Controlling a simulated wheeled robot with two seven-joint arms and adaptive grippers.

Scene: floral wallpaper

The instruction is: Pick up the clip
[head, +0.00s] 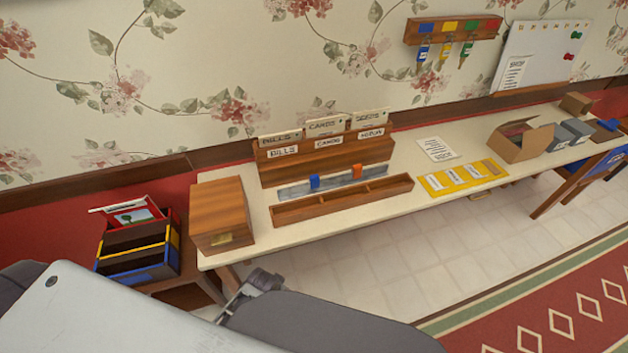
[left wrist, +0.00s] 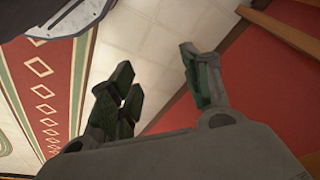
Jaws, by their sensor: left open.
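A blue clip (head: 314,182) and an orange clip (head: 357,171) sit on a grey strip (head: 335,184) on the long desk. The strip lies between a wooden card sorter and a low wooden tray. I cannot tell which of the two is the task's clip. My left gripper (left wrist: 155,85) is open and empty in the left wrist view, with its dark green-grey fingers apart over floor tiles and a red surface. No clip shows in that view. My right gripper is not in view.
The desk (head: 402,160) holds a wooden box (head: 222,215), the card sorter (head: 275,173), the compartment tray (head: 342,202), a yellow card strip (head: 436,185) and an open cardboard box (head: 520,142). Colored bins (head: 138,250) stand left of the desk. Tiled floor (head: 375,245) is clear in front.

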